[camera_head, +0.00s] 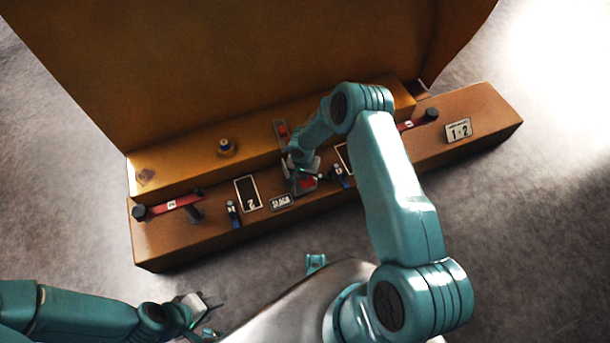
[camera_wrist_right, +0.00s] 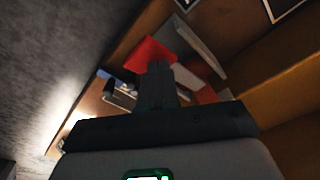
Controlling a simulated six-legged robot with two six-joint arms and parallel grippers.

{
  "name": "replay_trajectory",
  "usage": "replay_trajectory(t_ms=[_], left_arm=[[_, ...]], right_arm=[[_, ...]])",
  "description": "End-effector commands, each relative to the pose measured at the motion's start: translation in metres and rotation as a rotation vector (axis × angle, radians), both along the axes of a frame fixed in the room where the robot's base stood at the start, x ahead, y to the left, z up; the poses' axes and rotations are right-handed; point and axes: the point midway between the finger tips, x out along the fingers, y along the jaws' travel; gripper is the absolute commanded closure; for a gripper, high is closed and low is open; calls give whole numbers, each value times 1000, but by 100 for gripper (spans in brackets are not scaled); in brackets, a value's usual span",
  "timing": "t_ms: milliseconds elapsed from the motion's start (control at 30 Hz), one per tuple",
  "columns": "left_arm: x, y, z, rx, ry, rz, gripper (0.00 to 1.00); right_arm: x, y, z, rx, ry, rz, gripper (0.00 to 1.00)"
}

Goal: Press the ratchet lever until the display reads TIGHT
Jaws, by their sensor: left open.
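The display (camera_head: 283,202) on the front of the brown ledge appears to read SLACK. A red part (camera_head: 307,183), which looks like the ratchet lever, sits just right of the display, partly hidden by my right gripper (camera_head: 303,172). In the right wrist view the red part (camera_wrist_right: 148,50) lies just beyond my fingertips (camera_wrist_right: 160,68). The fingers look closed together, with nothing clearly between them; I cannot tell whether they touch the red part. My left gripper (camera_head: 205,308) is open and empty at the lower left, away from the ledge.
Red-barred handles with black knobs sit at the left (camera_head: 172,206) and right (camera_head: 420,121) of the ledge (camera_head: 170,245). A label (camera_head: 458,130) is at right. Open floor lies in front.

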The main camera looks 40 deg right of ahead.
Motion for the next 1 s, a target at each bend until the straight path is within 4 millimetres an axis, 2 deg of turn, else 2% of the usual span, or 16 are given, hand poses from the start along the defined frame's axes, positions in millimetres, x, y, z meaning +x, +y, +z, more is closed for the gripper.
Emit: replay_trajectory(t_ms=[33, 100, 500, 800, 1000], left_arm=[[0, 0, -12, 0, 0, 0, 57], [0, 0, -15, 0, 0, 0, 57], [0, 0, -12, 0, 0, 0, 57], [0, 0, -22, 0, 0, 0, 57], [0, 0, -21, 0, 0, 0, 57]], right_arm=[[0, 0, -11, 0, -1, 0, 100], [0, 0, -14, 0, -1, 0, 100], [0, 0, -11, 0, -1, 0, 100], [-19, 23, -3, 1, -1, 2, 100], [-19, 23, -1, 1, -1, 0, 100]])
